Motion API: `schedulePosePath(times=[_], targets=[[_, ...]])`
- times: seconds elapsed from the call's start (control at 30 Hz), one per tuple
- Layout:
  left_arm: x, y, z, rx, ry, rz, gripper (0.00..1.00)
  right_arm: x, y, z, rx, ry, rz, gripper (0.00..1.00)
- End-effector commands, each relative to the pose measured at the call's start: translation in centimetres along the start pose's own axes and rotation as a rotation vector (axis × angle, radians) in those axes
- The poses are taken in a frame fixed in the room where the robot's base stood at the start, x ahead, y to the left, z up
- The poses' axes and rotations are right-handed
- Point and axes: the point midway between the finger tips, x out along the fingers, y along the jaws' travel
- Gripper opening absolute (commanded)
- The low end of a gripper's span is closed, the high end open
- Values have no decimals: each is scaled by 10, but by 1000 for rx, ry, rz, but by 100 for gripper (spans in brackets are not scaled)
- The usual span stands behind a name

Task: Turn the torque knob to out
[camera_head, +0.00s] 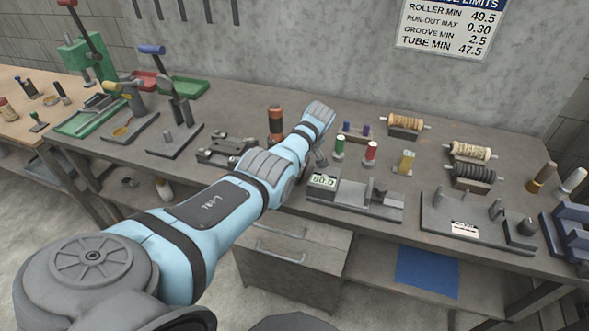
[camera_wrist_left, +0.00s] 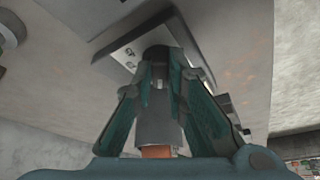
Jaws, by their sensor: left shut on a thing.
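My left arm reaches across the bench in the head view. Its gripper (camera_head: 320,158) is mostly hidden below the wrist, by the small device with a lit display (camera_head: 322,181). In the left wrist view the teal fingers of my left gripper (camera_wrist_left: 160,62) are shut on a grey cylindrical part (camera_wrist_left: 157,128). An orange-brown end (camera_wrist_left: 156,152) shows on this part, close to the palm. It stands over a light plate with screws (camera_wrist_left: 125,50). I cannot tell for sure that this part is the torque knob, nor read any setting. My right gripper is not in view.
An orange-and-black cylinder (camera_head: 276,122) stands left of my wrist. Green (camera_head: 339,146) and red (camera_head: 371,152) spools stand to the right. Wound rollers (camera_head: 405,122) and a grey fixture (camera_head: 470,222) fill the right side. Tools and trays (camera_head: 185,87) crowd the left.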

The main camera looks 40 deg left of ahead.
Motion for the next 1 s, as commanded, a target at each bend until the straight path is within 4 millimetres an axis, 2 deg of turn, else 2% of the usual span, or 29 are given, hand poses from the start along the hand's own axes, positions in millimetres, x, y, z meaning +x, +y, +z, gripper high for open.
schedulePosePath(times=[0.13, 0.6, 0.63, 0.73, 0.77, 1.0], targets=[[1, 1, -1, -34, 2, -11, 0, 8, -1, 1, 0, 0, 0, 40], [-2, 1, -1, -50, 1, -18, 0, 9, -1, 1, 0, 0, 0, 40], [-2, 1, -2, -50, 1, -18, 15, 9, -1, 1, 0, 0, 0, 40], [-1, 1, -1, -49, 1, -19, 31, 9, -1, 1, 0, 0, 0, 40], [-1, 1, -1, -49, 1, -19, 33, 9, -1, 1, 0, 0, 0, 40], [-1, 0, 0, -48, 0, -20, 33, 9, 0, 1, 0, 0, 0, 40]])
